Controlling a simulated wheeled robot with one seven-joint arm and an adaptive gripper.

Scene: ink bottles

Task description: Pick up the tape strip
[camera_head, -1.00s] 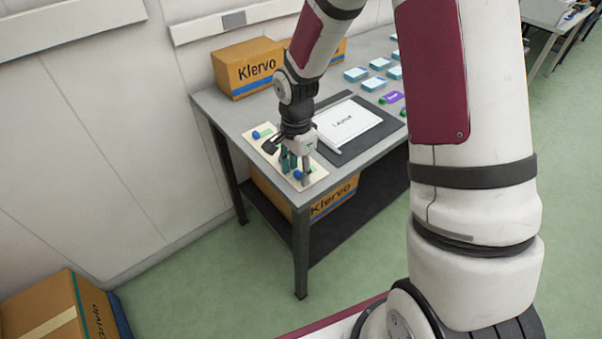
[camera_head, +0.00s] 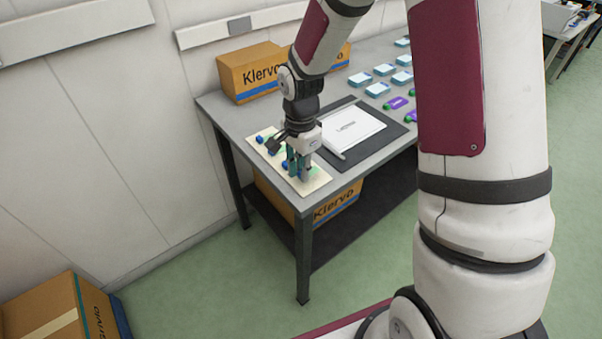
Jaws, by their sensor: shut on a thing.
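My gripper (camera_head: 298,172) points down over the front part of a cream sheet (camera_head: 317,184) at the table's left front corner. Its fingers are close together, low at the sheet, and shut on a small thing. That thing is mostly hidden by the fingers; it seems to be the tape strip, though its outline cannot be made out. A bit of green (camera_head: 314,170) shows just right of the fingers. Small blue pieces (camera_head: 284,165) lie left of the fingers and farther back on the sheet.
A white notebook (camera_head: 352,131) on a dark mat (camera_head: 378,154) lies right of the gripper. A Klervo carton (camera_head: 246,74) stands at the back. Several light-blue blocks (camera_head: 360,78) and a purple card (camera_head: 397,103) lie farther right.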

